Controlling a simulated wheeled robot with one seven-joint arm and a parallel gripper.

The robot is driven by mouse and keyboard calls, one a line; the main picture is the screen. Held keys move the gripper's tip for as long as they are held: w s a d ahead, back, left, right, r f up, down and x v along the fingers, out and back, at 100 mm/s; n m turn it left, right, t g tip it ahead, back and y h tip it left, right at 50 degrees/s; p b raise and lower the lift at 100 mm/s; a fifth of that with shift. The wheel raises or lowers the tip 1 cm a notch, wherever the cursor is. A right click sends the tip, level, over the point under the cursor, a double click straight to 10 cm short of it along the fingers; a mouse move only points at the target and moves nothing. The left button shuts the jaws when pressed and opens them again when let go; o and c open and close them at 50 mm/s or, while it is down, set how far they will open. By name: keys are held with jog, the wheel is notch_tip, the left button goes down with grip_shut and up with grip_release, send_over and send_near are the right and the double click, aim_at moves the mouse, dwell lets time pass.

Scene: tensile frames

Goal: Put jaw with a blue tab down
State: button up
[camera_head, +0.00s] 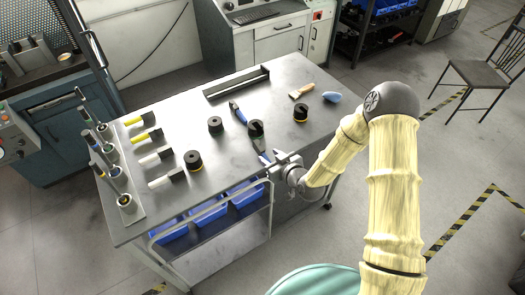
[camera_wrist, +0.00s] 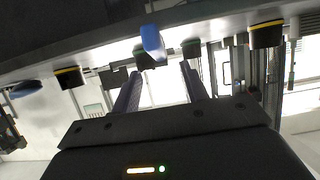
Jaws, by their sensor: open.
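The tab seems to belong to a jaw whose dark part I cannot clearly separate from that piece. In the wrist view, which is upside down, the blue tab (camera_wrist: 152,42) points toward me between and beyond the fingertips. My gripper (camera_head: 272,160) is at the table's front edge, close to the tab. Its two fingers (camera_wrist: 160,72) are apart with nothing held between them.
Yellow-tabbed (camera_head: 148,135) and white-tabbed (camera_head: 155,160) jaws lie at left beside a rack of upright tools (camera_head: 126,203). Dark round pieces (camera_head: 301,112) stand around the tab. A black tray (camera_head: 236,82), a brush (camera_head: 301,91) and a blue oval (camera_head: 332,97) lie behind.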

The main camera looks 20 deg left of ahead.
aim_at(263, 151)
jog(key=shift+p+x, duration=0.3)
jog(key=shift+x, duration=0.95)
jog(key=shift+a, duration=0.1)
jog(key=shift+w+a+p, duration=0.35)
jog(key=shift+a+p, duration=0.1)
jog(key=shift+p, duration=0.2)
jog(key=p+x, duration=0.1)
jog(key=x, duration=0.2)
jog(key=shift+r+p, duration=0.1)
jog(key=shift+p, duration=0.25)
jog(key=shift+w+a+f, duration=0.3)
jog(key=shift+w+a, duration=0.05)
jog(key=shift+a, duration=0.05)
grip_shut()
